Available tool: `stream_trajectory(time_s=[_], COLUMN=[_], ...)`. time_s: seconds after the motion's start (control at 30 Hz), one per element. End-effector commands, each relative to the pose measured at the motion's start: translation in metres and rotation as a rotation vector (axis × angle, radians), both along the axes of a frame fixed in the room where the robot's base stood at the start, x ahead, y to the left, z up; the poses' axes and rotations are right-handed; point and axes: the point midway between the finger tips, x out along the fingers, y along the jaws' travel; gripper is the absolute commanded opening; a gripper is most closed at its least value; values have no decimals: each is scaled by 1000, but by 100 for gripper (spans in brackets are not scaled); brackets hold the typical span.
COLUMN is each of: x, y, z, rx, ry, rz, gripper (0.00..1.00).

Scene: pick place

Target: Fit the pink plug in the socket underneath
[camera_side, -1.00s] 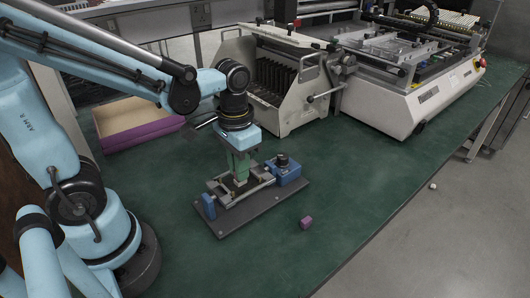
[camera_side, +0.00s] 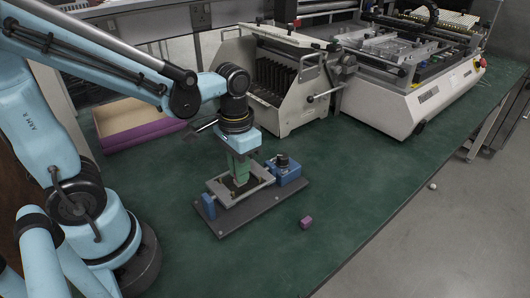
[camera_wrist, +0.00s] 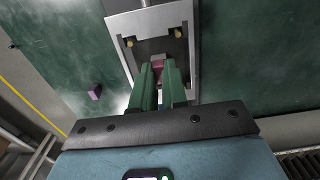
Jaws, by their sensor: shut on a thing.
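My gripper (camera_wrist: 160,68) points down over the grey metal frame (camera_side: 262,189) of a fixture on a dark base plate. Its green fingers are shut on the pink plug (camera_wrist: 158,61), which shows as a small pinkish face between the fingertips in the wrist view. In the side view the fingertips (camera_side: 241,179) are inside the frame's outline and the plug is hidden. The frame (camera_wrist: 190,55) surrounds a dark recess in the wrist view. The socket itself is not clearly visible, and I cannot tell whether the plug touches it.
Blue blocks, one with a black knob (camera_side: 282,160), flank the frame on the base plate (camera_side: 265,208). A small purple block (camera_side: 306,222) lies on the green table to the right. A purple-sided tray (camera_side: 150,135) and grey machines (camera_side: 290,80) stand behind.

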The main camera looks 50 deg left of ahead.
Motion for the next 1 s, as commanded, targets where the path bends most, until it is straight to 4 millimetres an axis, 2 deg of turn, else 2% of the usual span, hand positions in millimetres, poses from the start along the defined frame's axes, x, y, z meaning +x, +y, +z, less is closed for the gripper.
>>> stream_trajectory(time_s=[0.2, 0.23, 0.4, 0.6, 0.73, 1.0], x=[0, 0, 0, 0, 0, 0], y=[0, 0, 0, 0, 0, 0], z=[0, 0, 0, 0, 0, 0], rx=[0, 0, 0, 0, 0, 0], ry=[0, 0, 0, 0, 0, 0], rz=[0, 0, 0, 0, 0, 0], gripper=[0, 16, 42, 43, 24, 23])
